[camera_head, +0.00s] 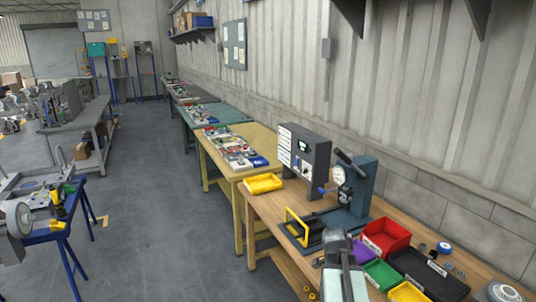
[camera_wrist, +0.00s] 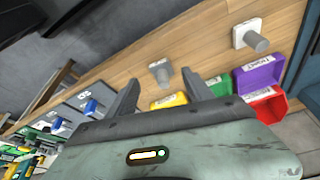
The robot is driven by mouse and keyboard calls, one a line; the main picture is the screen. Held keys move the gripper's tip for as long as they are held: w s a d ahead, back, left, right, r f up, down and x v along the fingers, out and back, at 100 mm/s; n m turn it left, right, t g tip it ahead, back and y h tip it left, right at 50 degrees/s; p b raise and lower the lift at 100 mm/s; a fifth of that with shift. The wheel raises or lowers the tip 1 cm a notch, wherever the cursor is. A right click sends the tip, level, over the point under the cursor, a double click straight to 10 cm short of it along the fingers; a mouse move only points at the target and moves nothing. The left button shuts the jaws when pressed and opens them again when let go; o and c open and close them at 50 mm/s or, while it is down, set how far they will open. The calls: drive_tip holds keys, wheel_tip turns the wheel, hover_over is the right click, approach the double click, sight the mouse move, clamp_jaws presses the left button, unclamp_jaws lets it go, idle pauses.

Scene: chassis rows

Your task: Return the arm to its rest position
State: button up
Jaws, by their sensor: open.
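My gripper (camera_wrist: 160,78) shows in the wrist view with its two dark fingers spread apart and nothing between them. A wooden bench top (camera_wrist: 120,78) lies beyond the fingers. A grey peg-like part (camera_wrist: 160,71) shows past the gap between the fingertips, apart from them as far as I can tell. In the head view my grey-green arm (camera_head: 342,272) reaches up from the bottom edge over the wooden bench (camera_head: 262,212), left of the small bins. Whether the fingers touch anything is not clear there.
Red (camera_head: 386,238), green (camera_head: 382,275) and yellow (camera_head: 408,293) bins and a black tray (camera_head: 432,274) crowd the bench beside my arm. A press (camera_head: 352,190) and a yellow-framed fixture (camera_head: 298,228) stand beyond. The grey aisle floor (camera_head: 160,190) is open at left.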

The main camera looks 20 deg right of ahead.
drive_tip(key=w+a+n+y, duration=0.1)
drive_tip(key=w+a+n, duration=0.2)
drive_tip(key=a+n, duration=0.7)
drive_tip(key=w+a+f+n+t+y, duration=0.1)
drive_tip(key=w+a+n, duration=0.3)
drive_tip(key=a, duration=2.1)
drive_tip(key=shift+w+a+f+n+y, duration=0.25)
drive_tip(key=shift+n+y, duration=0.55)
drive_tip(key=shift+n, duration=2.5)
drive_tip(key=shift+s, duration=0.1)
